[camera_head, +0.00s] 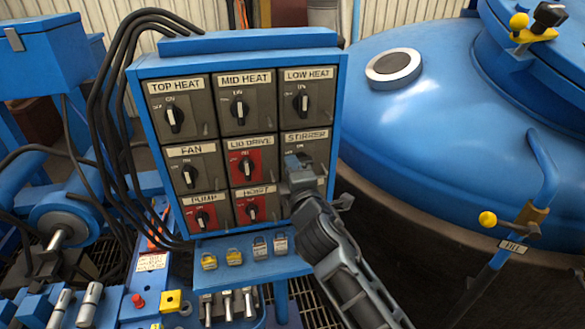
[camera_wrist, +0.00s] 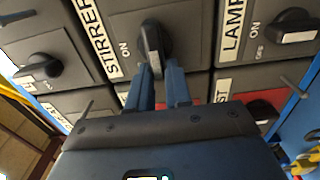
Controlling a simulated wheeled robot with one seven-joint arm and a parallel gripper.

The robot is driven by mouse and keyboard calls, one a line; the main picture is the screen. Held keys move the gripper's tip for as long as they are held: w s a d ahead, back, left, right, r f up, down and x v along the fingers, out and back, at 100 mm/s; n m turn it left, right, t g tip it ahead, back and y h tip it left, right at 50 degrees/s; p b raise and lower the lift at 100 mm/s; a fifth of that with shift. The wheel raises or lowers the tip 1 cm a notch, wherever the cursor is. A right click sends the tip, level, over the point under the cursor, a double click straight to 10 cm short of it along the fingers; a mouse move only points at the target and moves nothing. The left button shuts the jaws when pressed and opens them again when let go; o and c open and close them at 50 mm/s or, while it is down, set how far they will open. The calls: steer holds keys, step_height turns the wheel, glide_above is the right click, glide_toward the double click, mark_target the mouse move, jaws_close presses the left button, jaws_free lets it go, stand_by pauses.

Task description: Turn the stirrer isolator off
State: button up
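The stirrer isolator is a grey switch plate with a black rotary knob, under the STIRRER label (camera_head: 306,137) at the right of the panel's middle row. My gripper (camera_head: 298,175) is in front of it and hides its knob in the head view. In the wrist view, the stirrer knob (camera_wrist: 155,42) shows with its handle crosswise to the neighbouring low heat and lamp knobs. The two fingertips of my gripper (camera_wrist: 158,73) stand apart at the near end of this handle, one on each side. Whether they press on it cannot be seen.
Other isolators surround it: lid drive (camera_head: 246,168) to the left, low heat (camera_head: 302,102) above, and lamp (camera_wrist: 296,28), shown in the wrist view. A large blue furnace vessel (camera_head: 430,110) stands close on the right.

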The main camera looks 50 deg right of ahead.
steer(key=o, duration=0.4)
steer(key=shift+s, duration=0.1)
steer(key=b+v, duration=0.2)
steer(key=v, duration=0.5)
steer(key=shift+s+a, duration=0.25)
stand_by(0.3)
